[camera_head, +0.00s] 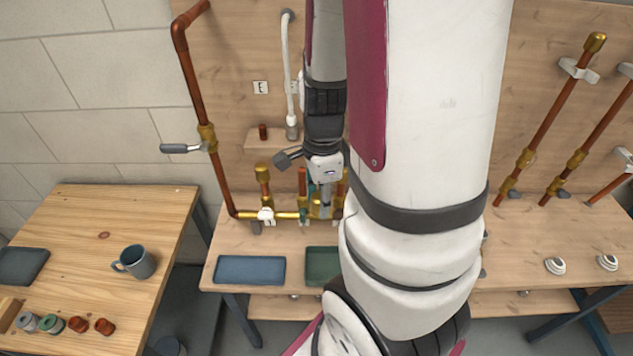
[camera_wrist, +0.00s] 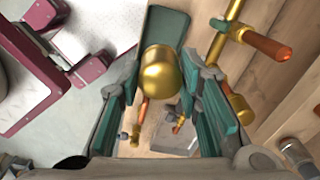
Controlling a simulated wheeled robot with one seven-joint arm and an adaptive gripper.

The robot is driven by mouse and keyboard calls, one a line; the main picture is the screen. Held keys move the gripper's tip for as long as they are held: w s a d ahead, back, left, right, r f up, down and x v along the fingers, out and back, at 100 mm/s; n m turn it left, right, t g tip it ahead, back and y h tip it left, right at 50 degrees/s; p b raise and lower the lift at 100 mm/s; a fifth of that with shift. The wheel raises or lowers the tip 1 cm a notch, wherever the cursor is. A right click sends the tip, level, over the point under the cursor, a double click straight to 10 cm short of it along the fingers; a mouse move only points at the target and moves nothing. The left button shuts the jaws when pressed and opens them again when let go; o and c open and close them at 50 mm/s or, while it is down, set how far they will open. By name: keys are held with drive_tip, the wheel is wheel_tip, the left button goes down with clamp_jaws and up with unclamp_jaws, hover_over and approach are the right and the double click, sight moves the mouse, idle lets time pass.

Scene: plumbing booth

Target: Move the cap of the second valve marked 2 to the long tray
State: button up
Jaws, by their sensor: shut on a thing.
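My gripper (camera_head: 324,203) is at the pipework on the bench, partly behind my own arm. In the wrist view its two teal-padded fingers (camera_wrist: 170,82) stand either side of a rounded brass cap (camera_wrist: 168,72), and they are shut on it. Copper and brass pipe parts (camera_wrist: 148,108) show behind the cap; I cannot tell whether it is clear of its pipe. No valve number is readable. A blue tray (camera_head: 250,270) and a green tray (camera_head: 321,266) lie at the bench front. The green tray also shows in the wrist view (camera_wrist: 165,24).
A brass-capped pipe (camera_head: 263,177) and a horizontal brass pipe (camera_head: 284,215) are close to my gripper. A tall copper pipe (camera_head: 196,95) rises at left. The left table (camera_head: 90,225) holds a mug (camera_head: 138,262) and small fittings. White round pieces (camera_head: 555,265) lie at right.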

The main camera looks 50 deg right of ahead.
drive_tip(key=shift+s+a+p, duration=0.15)
drive_tip(key=shift+s+p, duration=0.35)
drive_tip(key=shift+p, duration=0.05)
drive_tip(key=shift+r, duration=0.2)
drive_tip(key=shift+r, duration=2)
